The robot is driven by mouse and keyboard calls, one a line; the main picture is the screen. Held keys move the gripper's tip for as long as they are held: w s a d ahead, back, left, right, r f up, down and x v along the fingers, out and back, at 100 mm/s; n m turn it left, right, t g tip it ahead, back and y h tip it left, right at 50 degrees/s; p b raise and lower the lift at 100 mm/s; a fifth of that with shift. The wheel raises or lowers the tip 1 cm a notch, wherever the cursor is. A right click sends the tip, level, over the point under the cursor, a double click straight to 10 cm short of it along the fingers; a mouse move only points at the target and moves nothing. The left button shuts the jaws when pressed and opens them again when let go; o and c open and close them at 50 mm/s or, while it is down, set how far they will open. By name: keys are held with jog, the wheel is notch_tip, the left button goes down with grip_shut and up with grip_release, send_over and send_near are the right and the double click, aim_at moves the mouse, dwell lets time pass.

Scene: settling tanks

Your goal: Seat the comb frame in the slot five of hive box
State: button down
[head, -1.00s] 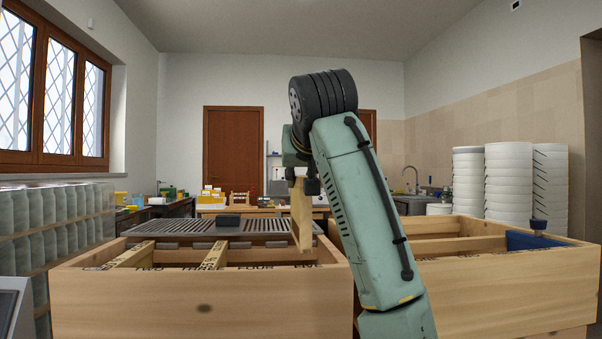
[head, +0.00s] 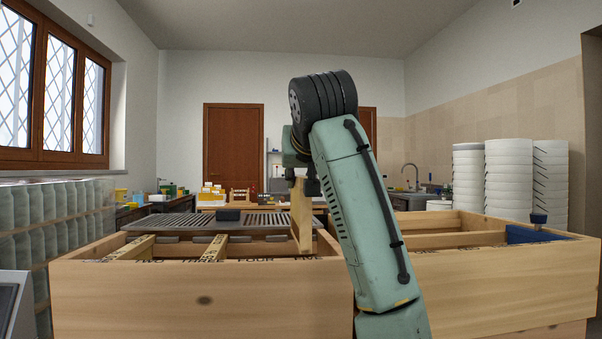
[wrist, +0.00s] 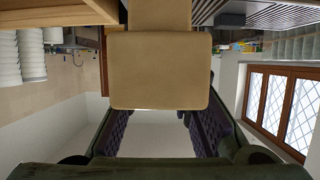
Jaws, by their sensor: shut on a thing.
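The comb frame (head: 301,214) is a pale wooden piece held upright below my gripper (head: 302,186). In the wrist view, a tan end of the comb frame (wrist: 160,70) fills the upper middle, between the fingers of my gripper (wrist: 158,135), which is shut on it. The hive box (head: 200,300) is the light wooden box at the left front, with slot words along its rim. The comb frame's lower end shows near the rim, close above the word at the right end, which looks like FIVE. My arm hides the box's right corner, and the lower contact is unclear.
Two wooden bars (head: 133,248) and (head: 215,248) lie in the hive box. A grey slatted grate (head: 180,224) with a dark block (head: 228,215) lies behind. A second wooden box (head: 500,290) with a blue piece (head: 530,235) stands close on the right.

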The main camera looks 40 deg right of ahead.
aim_at(306, 237)
jog(key=shift+f+b, duration=5.05)
jog(key=shift+f, duration=1.9)
jog(key=c, duration=1.6)
grip_release()
jog(key=shift+c, duration=0.2)
jog(key=o, duration=0.3)
jog(key=shift+f, duration=0.1)
jog(key=v, duration=1.2)
